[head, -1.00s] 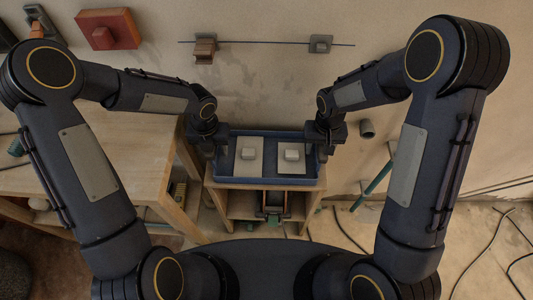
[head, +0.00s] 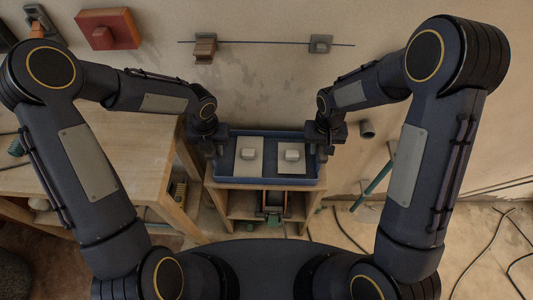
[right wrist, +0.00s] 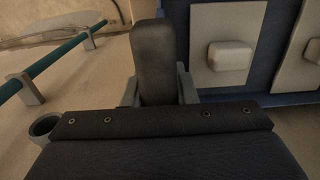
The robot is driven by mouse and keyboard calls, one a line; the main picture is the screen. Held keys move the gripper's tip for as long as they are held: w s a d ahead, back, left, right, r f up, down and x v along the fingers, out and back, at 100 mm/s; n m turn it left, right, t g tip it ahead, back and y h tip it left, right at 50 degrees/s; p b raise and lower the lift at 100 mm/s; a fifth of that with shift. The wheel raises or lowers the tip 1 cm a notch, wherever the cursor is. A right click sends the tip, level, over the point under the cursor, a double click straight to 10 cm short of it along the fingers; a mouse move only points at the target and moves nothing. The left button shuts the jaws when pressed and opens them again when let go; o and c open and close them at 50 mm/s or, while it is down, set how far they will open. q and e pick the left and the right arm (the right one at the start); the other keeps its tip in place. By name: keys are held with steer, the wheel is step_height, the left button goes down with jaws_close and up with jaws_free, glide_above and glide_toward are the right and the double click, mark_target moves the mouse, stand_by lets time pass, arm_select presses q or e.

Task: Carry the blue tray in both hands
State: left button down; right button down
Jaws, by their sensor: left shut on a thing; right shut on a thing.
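The blue tray (head: 270,182) is in the middle of the head view, over a small wooden stand; I cannot tell whether it touches the stand's top. Two pale panels with a raised white block each lie in it. My left gripper (head: 222,150) is shut on the tray's left side. My right gripper (head: 320,150) is shut on its right side. In the right wrist view the tray's blue wall (right wrist: 180,25) runs beside the dark finger of my right gripper (right wrist: 155,60). The fingertips are partly hidden.
The wooden stand (head: 218,200) has an open shelf with an object inside. A wooden workbench (head: 110,160) stands close on the left. A teal rail (head: 372,185) is at the right, and cables (head: 515,225) lie on the floor. Wall fixtures (head: 205,48) are behind.

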arm_select(q)
steer(key=shift+r, duration=0.1)
arm_select(e)
steer(key=shift+r, duration=0.1)
stand_by(0.7)
